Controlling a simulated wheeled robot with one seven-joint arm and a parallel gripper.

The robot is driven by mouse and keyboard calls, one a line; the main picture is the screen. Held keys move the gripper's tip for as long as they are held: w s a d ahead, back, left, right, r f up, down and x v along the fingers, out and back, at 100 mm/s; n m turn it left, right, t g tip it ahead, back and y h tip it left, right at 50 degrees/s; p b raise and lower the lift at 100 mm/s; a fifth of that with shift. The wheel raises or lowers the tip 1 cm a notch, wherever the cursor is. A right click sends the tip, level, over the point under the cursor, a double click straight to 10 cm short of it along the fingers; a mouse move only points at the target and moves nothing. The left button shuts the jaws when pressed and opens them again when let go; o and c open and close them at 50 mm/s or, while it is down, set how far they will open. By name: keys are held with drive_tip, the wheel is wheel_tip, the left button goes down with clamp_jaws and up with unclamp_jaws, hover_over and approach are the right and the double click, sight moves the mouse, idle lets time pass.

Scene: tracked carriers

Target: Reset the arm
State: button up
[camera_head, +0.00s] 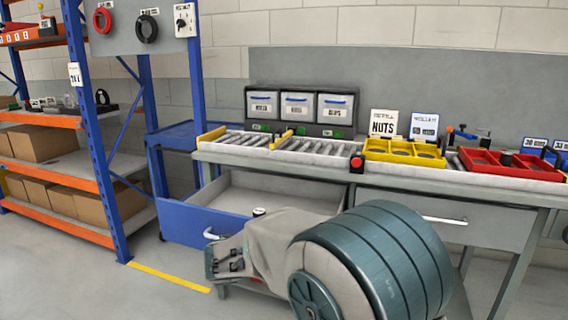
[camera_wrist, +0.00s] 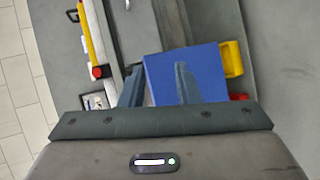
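My arm (camera_head: 370,260) reaches low across the front of the workbench in the head view, its large grey-green rounded link nearest the camera. My gripper shows at its left end, low in front of the open blue-fronted drawer (camera_head: 190,220). In the wrist view my gripper (camera_wrist: 158,72) has its two fingers apart, with nothing seen held between them. A flat blue surface (camera_wrist: 208,72) lies beyond the fingers and partly behind the right one. I cannot tell how far away it is. The fingertips are not clear in the head view.
The workbench (camera_head: 215,158) carries roller tracks, a yellow tray (camera_head: 372,156), a red tray (camera_head: 535,174) and a red button (camera_head: 356,163). Grey bins (camera_head: 298,106) stand behind. A blue and orange shelf rack (camera_head: 93,150) stands left. Floor with a yellow line (camera_head: 170,277) is free between.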

drive_tip(key=s+d+r+m+g+y+p, duration=0.4)
drive_tip(key=s+d+r+g+p, duration=0.2)
drive_tip(key=s+d+r+p, duration=0.55)
drive_tip(key=s+r+m+y+p, duration=0.4)
drive_tip(key=s+r+y+p, duration=0.2)
drive_tip(key=s+r+p, duration=0.2)
drive_tip(key=s+p, duration=0.2)
drive_tip(key=s, duration=0.2)
drive_tip(key=shift+s+a+r+y+p, duration=0.25)
drive_tip(key=shift+r+y+p, duration=0.05)
drive_tip(key=shift+p, duration=0.1)
